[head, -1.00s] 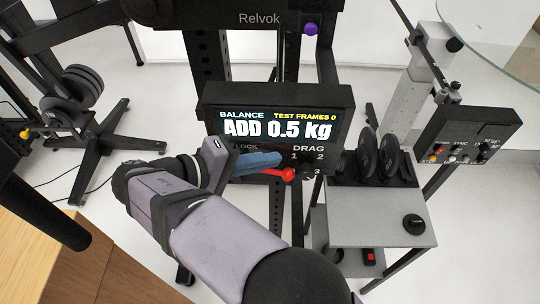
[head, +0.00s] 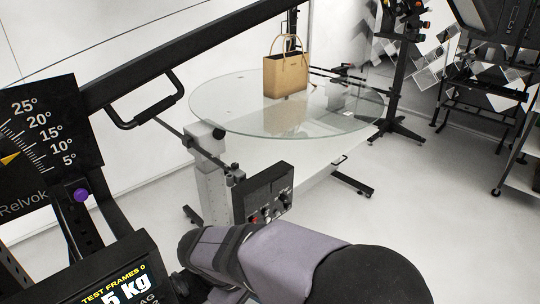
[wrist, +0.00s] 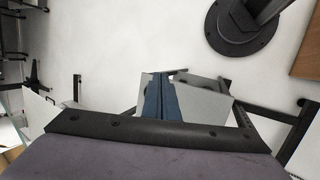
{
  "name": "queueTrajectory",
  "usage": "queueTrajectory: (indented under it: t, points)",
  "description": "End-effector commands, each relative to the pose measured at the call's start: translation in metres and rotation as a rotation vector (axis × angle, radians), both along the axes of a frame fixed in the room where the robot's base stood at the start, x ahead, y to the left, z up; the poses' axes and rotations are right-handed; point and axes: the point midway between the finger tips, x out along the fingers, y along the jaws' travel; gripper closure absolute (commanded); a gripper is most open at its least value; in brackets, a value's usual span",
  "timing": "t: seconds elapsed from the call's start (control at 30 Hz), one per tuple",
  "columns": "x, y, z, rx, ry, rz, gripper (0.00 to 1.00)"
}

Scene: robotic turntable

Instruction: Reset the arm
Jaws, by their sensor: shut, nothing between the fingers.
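My gripper (wrist: 162,85) shows in the wrist view as two blue fingers pressed together with nothing visible between them. Below it in that view, a pale grey surface (wrist: 207,97) is partly hidden by the fingers. In the head view my purple-grey arm crosses the bottom, and the gripper itself is not visible there.
A round glass turntable (head: 225,105) carries a tan handbag (head: 286,76). A black control panel (head: 264,193) stands before it, close above my arm. A long black beam (head: 190,50) with a handle (head: 150,108) crosses the upper left.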

Motion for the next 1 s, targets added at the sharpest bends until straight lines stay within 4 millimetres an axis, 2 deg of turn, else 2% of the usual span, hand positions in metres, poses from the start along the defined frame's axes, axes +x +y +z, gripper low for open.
queueTrajectory:
  t: [0.03,0.2,0.4,0.63,1.0]
  points:
    - [-0.003,-0.025,0.003,0.042,0.027,-0.076,1.00]
    - [-0.025,-0.084,-0.003,0.197,0.081,-0.297,1.00]
    - [-0.054,-0.129,-0.007,0.367,0.068,-0.542,1.00]
    - [-0.073,-0.153,-0.010,0.478,0.014,-0.719,1.00]
    - [-0.078,-0.157,-0.012,0.505,-0.004,-0.763,1.00]
